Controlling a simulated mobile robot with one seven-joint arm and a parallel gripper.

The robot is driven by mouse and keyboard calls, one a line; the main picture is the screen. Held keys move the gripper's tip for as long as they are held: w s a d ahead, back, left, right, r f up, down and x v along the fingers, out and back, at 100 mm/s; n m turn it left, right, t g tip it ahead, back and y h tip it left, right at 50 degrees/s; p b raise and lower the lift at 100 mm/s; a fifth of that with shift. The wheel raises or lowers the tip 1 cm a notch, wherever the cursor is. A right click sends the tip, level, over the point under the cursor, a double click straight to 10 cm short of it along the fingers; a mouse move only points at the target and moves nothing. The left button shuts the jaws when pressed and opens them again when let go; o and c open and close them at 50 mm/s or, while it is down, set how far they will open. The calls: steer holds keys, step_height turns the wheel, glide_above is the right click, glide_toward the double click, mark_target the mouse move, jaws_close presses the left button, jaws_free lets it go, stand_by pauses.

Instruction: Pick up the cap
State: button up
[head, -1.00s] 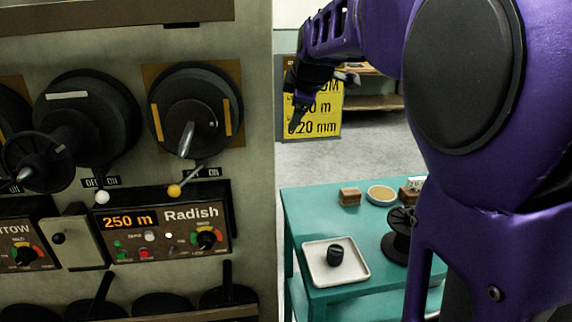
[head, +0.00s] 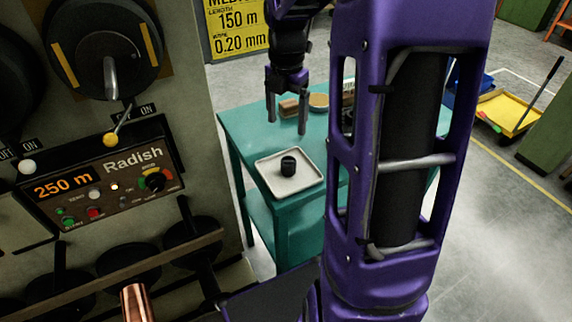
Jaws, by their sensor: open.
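The cap (head: 288,166) is a small dark, ribbed cylinder. It stands in the shallow off-white tray (head: 305,186) at the near left of the teal table (head: 240,126). My gripper (head: 287,126) hangs with its two fingers pointing down, spread apart and empty. In the picture it is just above the cap and apart from it; how far above or behind the cap it is, I cannot tell. My purple arm hides the right part of the table.
A brown block (head: 289,108) and a round shallow dish (head: 318,101) sit at the table's back. The machine panel labelled Radish (head: 98,180) stands close on the left. A yellow cart (head: 508,112) is on the floor at right.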

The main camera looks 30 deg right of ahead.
mark_target(288, 161)
step_height(288, 161, down, 9)
steer(key=shift+f+b, duration=0.2)
steer(key=shift+b, duration=0.25)
steer(key=shift+d+f, duration=0.15)
steer(key=shift+f, duration=1.2)
steer(key=shift+d+f, duration=0.1)
steer(key=shift+f, duration=1.25)
jaws_close()
